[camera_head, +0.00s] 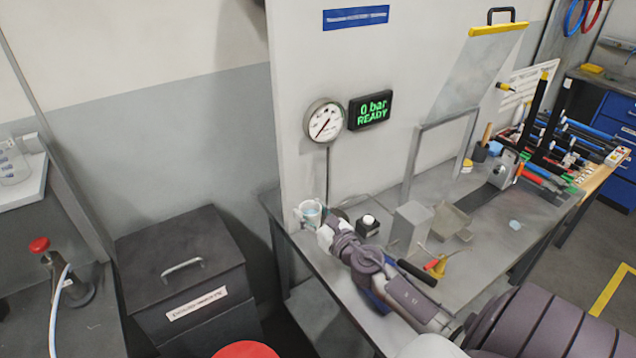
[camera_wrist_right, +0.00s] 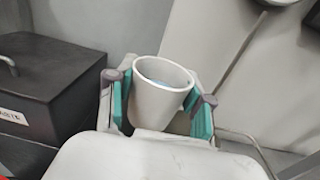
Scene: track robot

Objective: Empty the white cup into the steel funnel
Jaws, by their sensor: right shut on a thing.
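The white cup (camera_head: 309,213) is at the left end of the workbench in the head view. My right gripper (camera_head: 312,219) is shut on it. In the wrist view the cup (camera_wrist_right: 158,103) sits between the two teal pads of the right gripper (camera_wrist_right: 161,108). It looks close to upright, with its mouth up and something light blue inside. I cannot make out the steel funnel for certain in either view; the right hand and forearm cover part of the bench near the cup. My left gripper is not in view.
A wall panel with a round gauge (camera_head: 324,121) and a "0 bar READY" display (camera_head: 370,109) rises behind the bench (camera_head: 480,225). A thin pipe (camera_head: 327,172) runs down from the gauge. A grey block (camera_head: 411,224) stands right of the hand. A dark lidded box (camera_head: 180,262) stands left.

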